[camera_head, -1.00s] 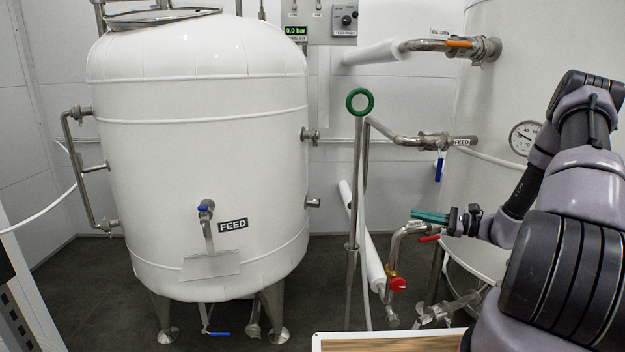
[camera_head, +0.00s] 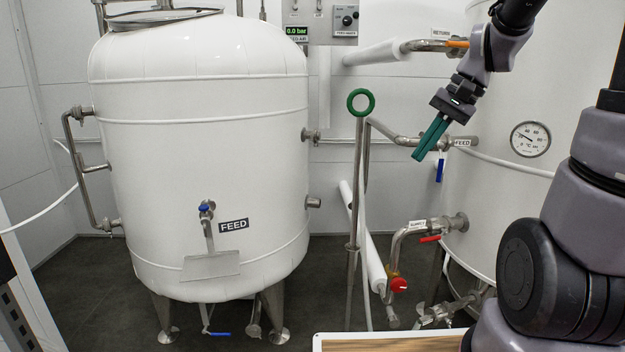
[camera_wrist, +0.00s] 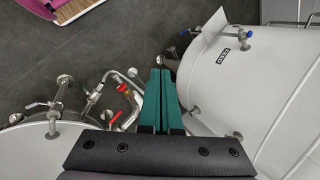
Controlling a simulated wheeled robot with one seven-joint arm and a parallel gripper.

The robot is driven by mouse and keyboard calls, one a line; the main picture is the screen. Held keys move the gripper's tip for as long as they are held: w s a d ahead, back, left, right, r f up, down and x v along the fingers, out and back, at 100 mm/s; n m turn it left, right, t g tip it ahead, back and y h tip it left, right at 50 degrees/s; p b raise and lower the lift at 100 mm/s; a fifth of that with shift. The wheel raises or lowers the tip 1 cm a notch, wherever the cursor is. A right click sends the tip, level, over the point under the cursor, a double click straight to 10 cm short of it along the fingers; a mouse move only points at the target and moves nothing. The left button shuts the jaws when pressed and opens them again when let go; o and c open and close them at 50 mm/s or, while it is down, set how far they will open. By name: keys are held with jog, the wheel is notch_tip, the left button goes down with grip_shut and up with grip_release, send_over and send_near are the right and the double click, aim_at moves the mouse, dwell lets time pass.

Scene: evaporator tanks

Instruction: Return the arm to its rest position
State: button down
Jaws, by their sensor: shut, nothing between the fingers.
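My gripper (camera_head: 431,138) has green fingers and is shut and empty. In the head view it hangs tilted down and to the left, in front of the pipe labelled FEED (camera_head: 408,139) and the blue valve handle (camera_head: 439,168). My arm rises from the lower right and bends over at the top right. In the wrist view the green fingers (camera_wrist: 159,88) lie side by side, pointing between the two tanks toward the floor. No object is held.
The white FEED tank (camera_head: 205,150) stands left. A second white tank (camera_head: 540,110) with a dial gauge (camera_head: 530,139) stands right. A green ring-topped pole (camera_head: 361,102), a red valve (camera_head: 398,284) and an orange handle (camera_head: 456,43) are nearby. A wooden-topped surface (camera_head: 390,344) is at the bottom.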

jog(key=s+d+r+n+t+h, duration=0.1)
jog(key=s+r+n+t+h, duration=0.1)
jog(key=s+r+t, duration=0.3)
jog(key=s+r+h, duration=0.1)
jog(key=s+r, duration=0.2)
jog(key=s, duration=0.1)
jog(key=shift+s+d+t, duration=0.3)
jog(key=shift+s, duration=0.1)
jog(key=shift+r, duration=0.1)
